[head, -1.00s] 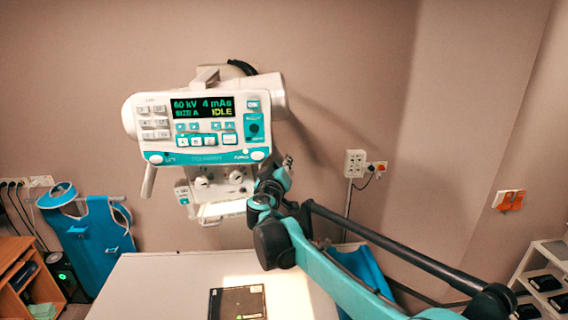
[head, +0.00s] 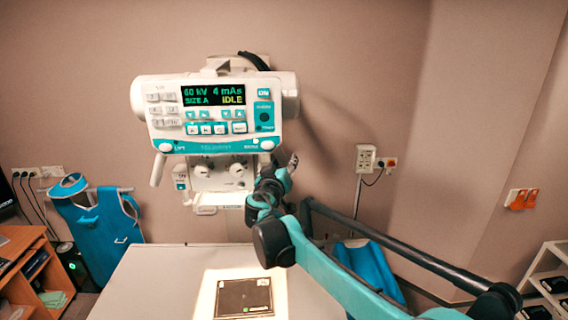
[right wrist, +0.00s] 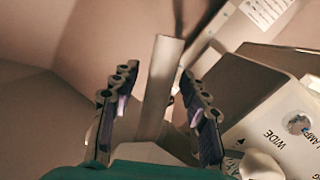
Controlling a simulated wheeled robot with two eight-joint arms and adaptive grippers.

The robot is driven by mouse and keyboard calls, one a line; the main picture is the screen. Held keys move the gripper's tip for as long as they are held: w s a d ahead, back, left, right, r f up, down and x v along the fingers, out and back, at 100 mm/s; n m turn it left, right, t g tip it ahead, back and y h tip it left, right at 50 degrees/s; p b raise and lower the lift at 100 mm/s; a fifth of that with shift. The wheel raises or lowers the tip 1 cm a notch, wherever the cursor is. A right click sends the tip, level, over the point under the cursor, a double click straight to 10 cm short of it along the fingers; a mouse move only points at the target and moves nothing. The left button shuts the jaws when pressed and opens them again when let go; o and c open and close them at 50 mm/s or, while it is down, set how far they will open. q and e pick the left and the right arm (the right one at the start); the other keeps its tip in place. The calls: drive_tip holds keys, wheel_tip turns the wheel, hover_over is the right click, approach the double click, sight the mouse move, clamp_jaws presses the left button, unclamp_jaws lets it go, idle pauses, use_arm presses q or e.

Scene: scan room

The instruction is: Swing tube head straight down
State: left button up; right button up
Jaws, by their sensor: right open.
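The tube head (head: 205,112), white with a teal control panel and lit display, hangs by the back wall. Its face looks about level in the head view, and the display reads IDLE. A white handle (head: 158,168) hangs below its left end. My right gripper (head: 291,162) is just below its right end. In the right wrist view my right gripper (right wrist: 158,78) is open, with a pale bar (right wrist: 162,80) between its fingers; I cannot tell whether they touch it. The white collimator (right wrist: 285,130) with knobs is at the right there. My left gripper is not in view.
A white table (head: 150,285) stands below, with a dark plate (head: 243,298) in a bright light patch. A white shelf (head: 548,280) is at right, and wall sockets (head: 365,158) are behind my right arm.

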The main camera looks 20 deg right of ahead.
drive_tip(key=v, duration=1.1)
drive_tip(key=shift+s+a, duration=0.15)
drive_tip(key=shift+s, duration=0.05)
drive_tip(key=shift+f, duration=0.15)
drive_tip(key=s+d+f+g+y+b, duration=0.15)
drive_tip(key=s+f+b, duration=0.3)
drive_tip(key=f, duration=0.45)
drive_tip(key=s+d+f+g+b, duration=0.2)
drive_tip(key=s+f+b, duration=0.3)
drive_tip(key=f, duration=0.4)
drive_tip(key=s+d+f+g+y+b, duration=0.1)
drive_tip(key=s+d+f+b, duration=0.15)
drive_tip(key=f+b, duration=0.5)
drive_tip(key=s+a+f+g+y+b, duration=0.1)
drive_tip(key=s+f+b, duration=0.4)
drive_tip(key=f, duration=0.5)
drive_tip(key=s+a+f+g+y+b, duration=0.1)
drive_tip(key=s+a+f+y+b, duration=0.2)
drive_tip(key=f, duration=0.8)
drive_tip(key=s+a+f+n+g+y+b, duration=0.1)
drive_tip(key=s+a+f+y+b, duration=0.1)
drive_tip(key=s+f+b, duration=0.5)
wheel_tip(320, 180, down, 4)
drive_tip(key=shift+a, duration=0.9)
